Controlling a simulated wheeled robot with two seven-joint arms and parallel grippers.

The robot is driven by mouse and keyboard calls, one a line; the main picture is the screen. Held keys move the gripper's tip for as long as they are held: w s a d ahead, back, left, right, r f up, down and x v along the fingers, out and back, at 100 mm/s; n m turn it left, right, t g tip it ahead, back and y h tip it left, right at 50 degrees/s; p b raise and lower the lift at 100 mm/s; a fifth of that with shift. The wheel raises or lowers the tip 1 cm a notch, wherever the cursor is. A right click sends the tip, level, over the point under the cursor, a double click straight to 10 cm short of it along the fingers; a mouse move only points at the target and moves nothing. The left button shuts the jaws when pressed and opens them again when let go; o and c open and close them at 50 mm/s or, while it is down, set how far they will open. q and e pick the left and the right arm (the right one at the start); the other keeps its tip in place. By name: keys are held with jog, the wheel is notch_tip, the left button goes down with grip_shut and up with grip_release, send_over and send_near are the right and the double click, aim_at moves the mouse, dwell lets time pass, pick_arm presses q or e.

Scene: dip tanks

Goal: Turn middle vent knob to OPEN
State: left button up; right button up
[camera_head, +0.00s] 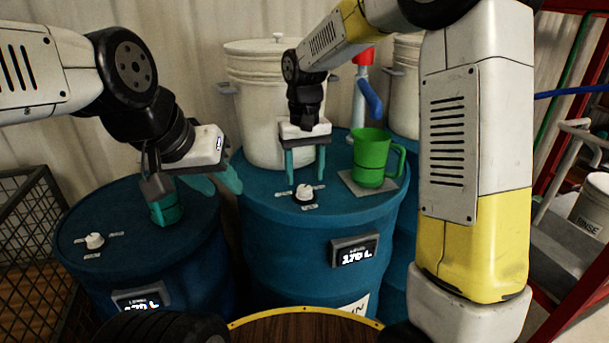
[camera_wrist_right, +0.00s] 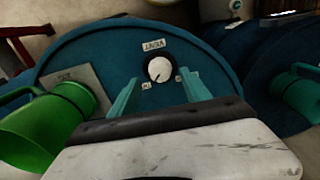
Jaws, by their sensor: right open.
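The middle vent knob (camera_head: 304,192) is a white round knob on a black base, on top of the middle blue drum (camera_head: 258,203). Small white labels surround it. In the right wrist view the knob (camera_wrist_right: 159,69) shows a dark mark low on its face; its labels are too blurred to read. My right gripper (camera_head: 305,183) is open, pointing down, its teal fingers behind and either side of the knob, apart from it. In the wrist view its fingertips (camera_wrist_right: 158,88) are just short of the knob. My left gripper (camera_head: 197,196) is over the left drum, its teal fingers apart.
A green mug (camera_head: 371,158) stands on a grey pad (camera_head: 354,187) right of the knob. The left drum (camera_head: 130,246) has its own white knob (camera_head: 94,240). A white lidded bucket (camera_head: 268,112) and a red-topped pump (camera_head: 362,88) stand behind.

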aim_at(305, 187)
jog(key=shift+r, duration=2.05)
jog(key=s+d+r+m+t+y, duration=0.1)
jog(key=s+d+r+t, duration=0.1)
jog(key=s+d, duration=0.5)
jog(key=s+d+r+m+t+y, duration=0.1)
jog(key=s+d+r+t, duration=0.2)
jog(key=s+d, duration=0.4)
jog(key=s+t, duration=0.1)
jog(key=s, duration=0.5)
jog(key=shift+r+m, duration=0.2)
jog(key=shift+m, duration=0.2)
jog(key=shift+d, duration=0.1)
